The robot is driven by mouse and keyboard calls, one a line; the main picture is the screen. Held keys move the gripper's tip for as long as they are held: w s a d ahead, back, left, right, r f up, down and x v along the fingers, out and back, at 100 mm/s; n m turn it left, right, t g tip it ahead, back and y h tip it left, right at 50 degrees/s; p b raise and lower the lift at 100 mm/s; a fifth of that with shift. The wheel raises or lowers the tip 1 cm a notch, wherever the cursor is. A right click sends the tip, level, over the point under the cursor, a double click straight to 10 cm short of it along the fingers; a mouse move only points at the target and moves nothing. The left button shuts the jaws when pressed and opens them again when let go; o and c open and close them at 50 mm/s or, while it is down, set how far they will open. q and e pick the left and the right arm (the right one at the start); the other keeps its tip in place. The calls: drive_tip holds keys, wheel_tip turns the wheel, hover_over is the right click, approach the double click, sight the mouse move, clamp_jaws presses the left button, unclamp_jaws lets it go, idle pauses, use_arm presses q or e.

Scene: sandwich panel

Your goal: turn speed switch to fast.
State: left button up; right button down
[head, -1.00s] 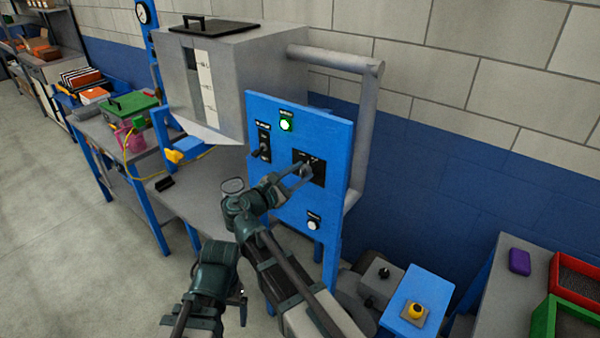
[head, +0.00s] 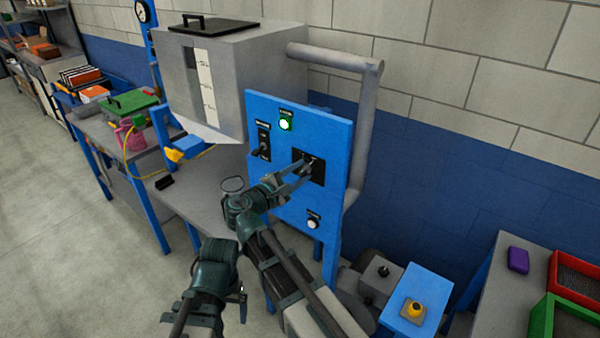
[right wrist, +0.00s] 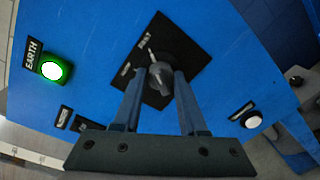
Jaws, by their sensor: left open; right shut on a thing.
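The speed switch (right wrist: 160,76) is a grey rotary knob with a light pointer line, on a black plate (head: 318,166) on the blue panel. My right gripper (head: 304,168) reaches the plate. In the right wrist view its two fingers (right wrist: 160,88) are shut on the knob from both sides. The pointer line points up in that view, toward a small white label that seems to read FAST; the print is too small to be sure. A second label is at the plate's left corner. My left gripper (head: 243,306) is low, away from the panel, open, its fingers small and hard to make out.
The panel also has a lit green lamp (head: 285,122), a black toggle switch (head: 264,142) and a white button (head: 313,222). A grey bench (head: 200,190) lies left of the panel. A blue box with a yellow button (head: 414,309) stands at lower right. Floor at left is clear.

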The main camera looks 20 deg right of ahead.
drive_tip(key=shift+c, duration=2.3)
unclamp_jaws()
drive_tip(key=shift+s, duration=0.1)
